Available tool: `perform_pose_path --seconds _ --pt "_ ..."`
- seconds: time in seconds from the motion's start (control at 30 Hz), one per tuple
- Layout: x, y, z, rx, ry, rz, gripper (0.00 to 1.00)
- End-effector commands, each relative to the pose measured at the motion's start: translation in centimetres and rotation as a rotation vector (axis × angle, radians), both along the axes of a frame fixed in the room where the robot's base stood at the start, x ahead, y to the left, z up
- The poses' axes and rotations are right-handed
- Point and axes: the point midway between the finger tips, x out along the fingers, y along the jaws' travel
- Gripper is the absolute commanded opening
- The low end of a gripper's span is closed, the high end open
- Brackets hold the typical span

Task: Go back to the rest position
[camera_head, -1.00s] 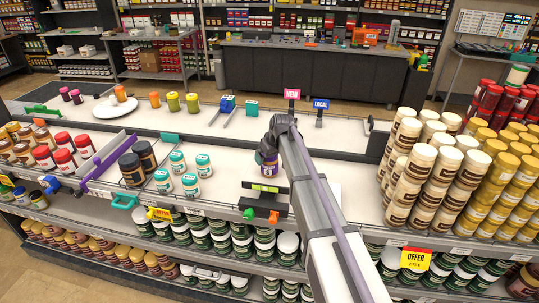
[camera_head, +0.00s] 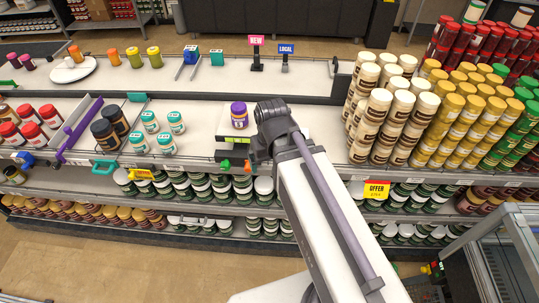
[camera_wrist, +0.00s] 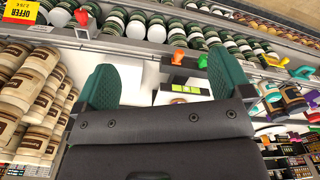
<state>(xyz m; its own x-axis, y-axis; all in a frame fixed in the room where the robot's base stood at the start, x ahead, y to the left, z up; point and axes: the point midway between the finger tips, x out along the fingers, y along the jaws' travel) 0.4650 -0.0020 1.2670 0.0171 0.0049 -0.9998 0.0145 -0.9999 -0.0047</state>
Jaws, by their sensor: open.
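My gripper (camera_head: 262,145) is at the end of my arm, in the middle of the head view, just right of a purple jar with a yellow band (camera_head: 239,115).
Stacked cream-lidded jars (camera_head: 385,115) and yellow-lidded jars (camera_head: 460,105) stand close on the right. Teal-lidded jars (camera_head: 160,130) and a purple divider (camera_head: 78,130) are on the left.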

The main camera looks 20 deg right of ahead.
Motion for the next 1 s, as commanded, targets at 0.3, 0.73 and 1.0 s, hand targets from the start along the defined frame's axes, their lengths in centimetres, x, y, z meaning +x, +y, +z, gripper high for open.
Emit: perform_pose_path --seconds 0.3,0.73,1.0 --pt "-1.1 -0.1 0.0 -0.009 0.016 -0.021 0.97" --pt "-1.0 0.1 -19.3 -0.007 0.015 -0.016 0.97" --pt "-1.0 0.1 -22.0 -0.006 0.014 -0.015 0.97"
